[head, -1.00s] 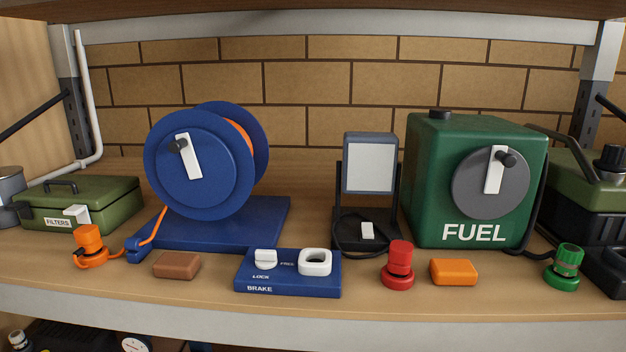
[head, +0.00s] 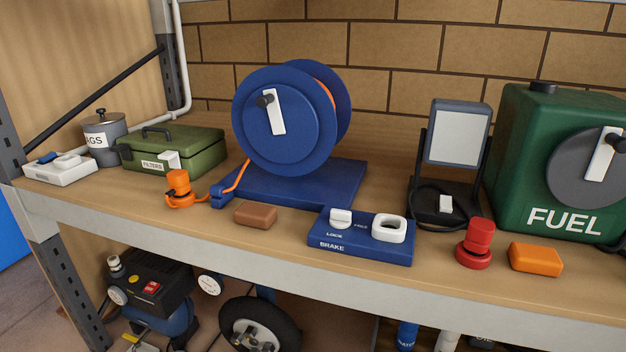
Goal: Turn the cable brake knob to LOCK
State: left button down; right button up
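The blue brake box (head: 360,247) sits near the front edge of the bench in the head view, marked BRAKE, LOCK and FREE. A small white knob (head: 340,217) stands on its left part, above the LOCK word; its exact pointing is too small to tell. A white ring-shaped piece (head: 389,229) is on the box's right part. The blue cable reel (head: 285,122) with a white crank stands behind on a blue base. Neither of my grippers is in view.
A brown block (head: 256,214) lies left of the box. A red knobbed fitting (head: 475,243) and an orange block (head: 536,258) lie right. A work lamp (head: 457,134) and green fuel tank (head: 547,165) stand behind. Bare bench shows around the box.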

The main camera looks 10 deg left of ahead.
aim_at(339, 218)
jog(key=z, duration=0.05)
jog(key=k, duration=1.05)
jog(key=u, duration=1)
jog(key=i, duration=0.8)
jog(key=z, duration=0.6)
jog(key=i, duration=0.55)
jog(key=z, duration=0.5)
